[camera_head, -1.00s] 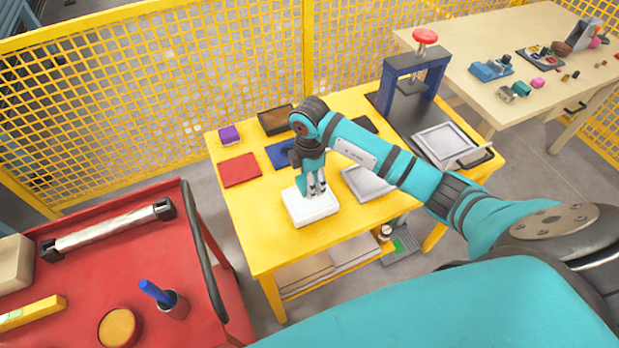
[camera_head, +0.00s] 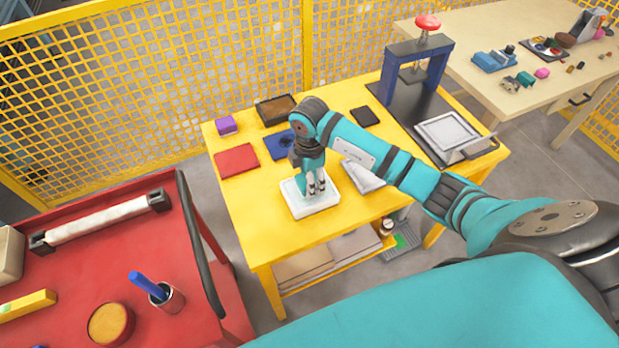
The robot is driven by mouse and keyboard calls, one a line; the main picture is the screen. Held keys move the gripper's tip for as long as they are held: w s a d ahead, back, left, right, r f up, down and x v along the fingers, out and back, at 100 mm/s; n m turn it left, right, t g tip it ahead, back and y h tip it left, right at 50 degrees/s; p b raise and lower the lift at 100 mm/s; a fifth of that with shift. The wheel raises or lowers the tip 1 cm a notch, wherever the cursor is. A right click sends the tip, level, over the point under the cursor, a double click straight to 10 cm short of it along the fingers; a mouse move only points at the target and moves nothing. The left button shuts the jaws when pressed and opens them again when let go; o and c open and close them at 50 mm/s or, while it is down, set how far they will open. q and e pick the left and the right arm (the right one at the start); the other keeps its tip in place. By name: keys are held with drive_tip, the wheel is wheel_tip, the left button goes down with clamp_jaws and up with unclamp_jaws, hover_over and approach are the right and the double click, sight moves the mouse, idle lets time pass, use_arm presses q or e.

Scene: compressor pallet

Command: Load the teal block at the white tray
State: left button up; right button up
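My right gripper (camera_head: 315,190) points down over the white tray (camera_head: 308,209) on the yellow table. Its fingertips are at or just above the tray's top surface; I cannot tell whether they touch. A small teal patch shows beside the fingers, over the tray. It may be the teal block or part of my teal arm, so I cannot tell whether the fingers hold anything. My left gripper is out of view.
The yellow table (camera_head: 255,240) also bears a red mat (camera_head: 235,160), purple block (camera_head: 227,125), brown-filled tray (camera_head: 277,110), and a blue press (camera_head: 418,68) beside a grey tray (camera_head: 447,132). A red cart (camera_head: 70,285) stands left; a beige table (camera_head: 545,22) stands back right.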

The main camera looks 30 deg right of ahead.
drive_tip(key=shift+f+b, duration=0.35)
drive_tip(key=shift+f, duration=0.15)
idle(0.5)
idle(1.1)
wheel_tip(320, 180, up, 7)
drive_tip(key=p, duration=0.6)
idle(0.5)
idle(0.3)
